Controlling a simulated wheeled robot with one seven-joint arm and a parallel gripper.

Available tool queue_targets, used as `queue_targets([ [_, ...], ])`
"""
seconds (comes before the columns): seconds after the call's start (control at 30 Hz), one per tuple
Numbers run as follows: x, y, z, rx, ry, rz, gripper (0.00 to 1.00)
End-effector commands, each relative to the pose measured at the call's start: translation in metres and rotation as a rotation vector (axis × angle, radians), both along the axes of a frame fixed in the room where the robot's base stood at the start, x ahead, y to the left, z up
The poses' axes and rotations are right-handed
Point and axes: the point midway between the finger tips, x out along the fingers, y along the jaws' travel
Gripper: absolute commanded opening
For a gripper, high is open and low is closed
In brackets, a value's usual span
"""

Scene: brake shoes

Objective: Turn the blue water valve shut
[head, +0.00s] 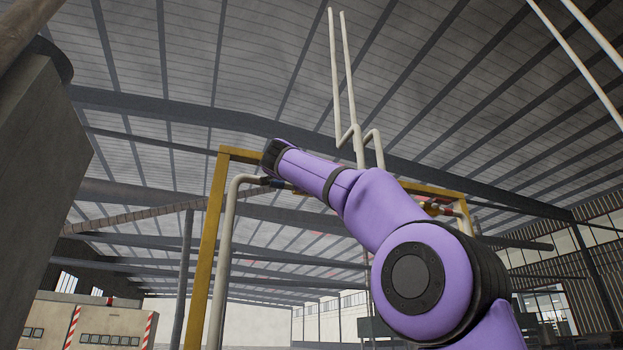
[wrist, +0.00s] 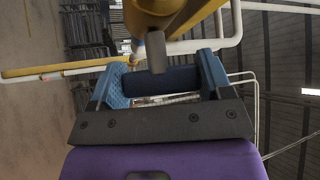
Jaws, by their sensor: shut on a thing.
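In the wrist view, my gripper (wrist: 163,72) has its two blue fingers on either side of a dark blue bar, which I take to be the handle of the blue water valve (wrist: 170,84). The fingers are shut on it. A grey stub in front hides part of the bar. In the head view, my purple arm reaches up and left to the pipe frame, and my gripper cannot be made out there. A small dark blue piece (head: 277,183) shows on the pipe just below the arm's end; I cannot tell whether it is the valve.
A yellow frame (head: 205,250) and a white pipe (head: 226,260) stand left of my arm. A yellow beam (wrist: 165,15) crosses close above the fingers in the wrist view. A grey block (head: 40,190) stands at the far left. Open air lies between it and the frame.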

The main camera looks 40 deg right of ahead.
Motion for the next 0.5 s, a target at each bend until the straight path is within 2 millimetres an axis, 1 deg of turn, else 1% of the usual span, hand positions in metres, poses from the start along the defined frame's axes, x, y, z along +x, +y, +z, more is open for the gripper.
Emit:
queue_targets([
  [0.2,0.0007,-0.0004,-0.0006,0.134,-0.038,-0.001,0.49],
  [0.5,0.0003,-0.0009,-0.0012,0.23,-0.065,-0.004,0.49],
])
